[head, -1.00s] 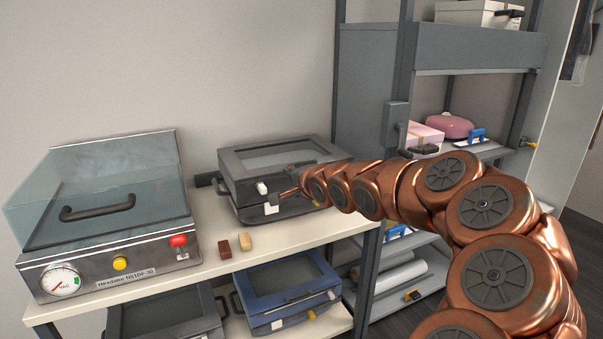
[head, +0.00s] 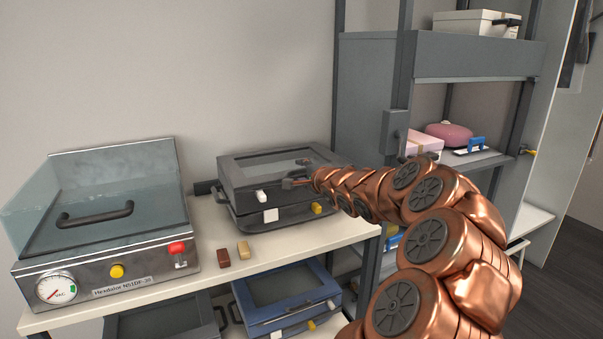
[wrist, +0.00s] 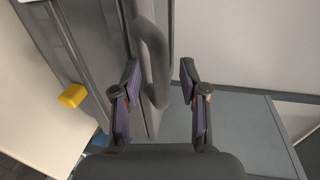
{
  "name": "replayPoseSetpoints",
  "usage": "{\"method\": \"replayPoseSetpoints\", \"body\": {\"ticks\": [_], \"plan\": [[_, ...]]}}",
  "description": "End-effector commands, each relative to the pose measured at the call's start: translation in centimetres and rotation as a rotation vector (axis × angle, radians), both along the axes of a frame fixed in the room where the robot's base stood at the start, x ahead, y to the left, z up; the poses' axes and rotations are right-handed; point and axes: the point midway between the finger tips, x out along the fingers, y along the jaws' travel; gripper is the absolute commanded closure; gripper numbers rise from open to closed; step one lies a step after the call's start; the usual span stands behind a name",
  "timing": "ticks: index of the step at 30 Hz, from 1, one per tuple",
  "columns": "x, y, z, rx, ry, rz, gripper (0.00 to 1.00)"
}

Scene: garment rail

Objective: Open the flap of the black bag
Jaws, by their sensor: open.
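The black bag (head: 237,198) lies flat on the top shelf of the bench, a dark case with a framed flap and a window on top. The flap looks closed. A white latch or tag (head: 271,215) and a yellow latch (head: 317,208) show on its front. My gripper (head: 288,183) is over the bag's right part. In the wrist view my gripper (wrist: 158,98) is open, and a dark curved handle (wrist: 152,55) runs into the gap between its fingers, nearer the left one. The yellow latch (wrist: 73,95) is left of the fingers. Contact cannot be told.
A vacuum machine (head: 110,260) with a clear lid stands left of the bag. A brown block (head: 223,257) and a tan block (head: 243,250) lie in front. A blue case (head: 285,290) is on the lower shelf. A grey cabinet (head: 365,100) stands behind my arm.

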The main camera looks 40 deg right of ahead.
Motion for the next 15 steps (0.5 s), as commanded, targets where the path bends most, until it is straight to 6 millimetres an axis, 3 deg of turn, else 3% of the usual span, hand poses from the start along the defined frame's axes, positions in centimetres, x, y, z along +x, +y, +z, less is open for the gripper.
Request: {"method": "replayPoseSetpoints", "body": {"ticks": [14, 15], "plan": [[0.86, -0.26, -0.18, 0.0, -0.001, 0.001, 0.57], [0.85, -0.26, -0.18, 0.0, -0.001, 0.001, 0.61]]}}
